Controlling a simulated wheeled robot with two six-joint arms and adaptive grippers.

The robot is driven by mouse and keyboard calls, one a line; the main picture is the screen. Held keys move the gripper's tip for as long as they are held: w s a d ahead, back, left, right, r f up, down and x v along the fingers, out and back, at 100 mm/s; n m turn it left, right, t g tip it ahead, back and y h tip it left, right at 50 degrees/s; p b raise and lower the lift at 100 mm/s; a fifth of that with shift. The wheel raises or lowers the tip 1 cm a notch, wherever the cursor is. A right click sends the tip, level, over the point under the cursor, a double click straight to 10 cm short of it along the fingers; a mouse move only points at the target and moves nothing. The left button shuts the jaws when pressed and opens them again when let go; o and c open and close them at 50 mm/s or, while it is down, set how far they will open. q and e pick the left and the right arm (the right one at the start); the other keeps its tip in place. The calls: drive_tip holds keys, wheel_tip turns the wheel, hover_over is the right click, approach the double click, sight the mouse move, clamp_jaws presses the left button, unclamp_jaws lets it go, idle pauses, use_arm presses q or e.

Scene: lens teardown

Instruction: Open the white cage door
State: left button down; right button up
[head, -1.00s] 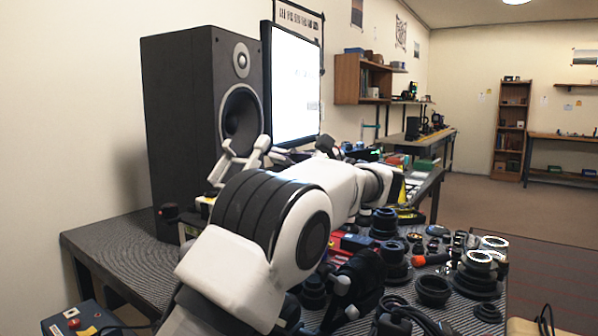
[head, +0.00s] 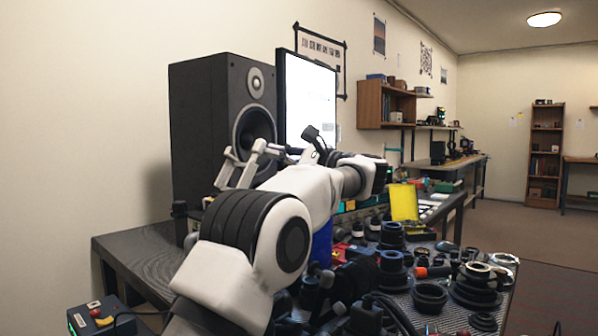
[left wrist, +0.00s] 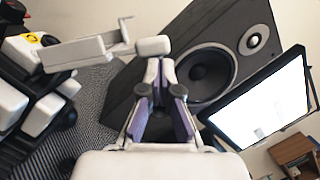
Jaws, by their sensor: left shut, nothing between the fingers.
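No white cage door can be made out for certain in either view. A white bar-like part (left wrist: 90,50) with an upturned end shows at upper left in the left wrist view; I cannot tell what it belongs to. My left gripper (left wrist: 164,92) is shut and empty in the left wrist view, with the speaker behind its fingers. In the head view my left gripper (head: 230,172) is in front of the lower part of the speaker, above the bench. My left arm hides much of the bench's middle. My right gripper is not in view.
The black speaker (head: 205,125) and a lit monitor (head: 308,98) stand at the back of the bench. Lens parts (head: 430,295) crowd its right side, near an upright yellow panel (head: 404,202). The bench top (head: 140,262) is clear at left.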

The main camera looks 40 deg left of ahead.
use_arm(q)
drive_tip(key=shift+s+a+r, duration=0.2)
drive_tip(key=shift+s+r, duration=0.05)
drive_tip(key=shift+s, duration=0.2)
drive_tip(key=shift+w, duration=0.15)
drive_tip(key=v, duration=1.2)
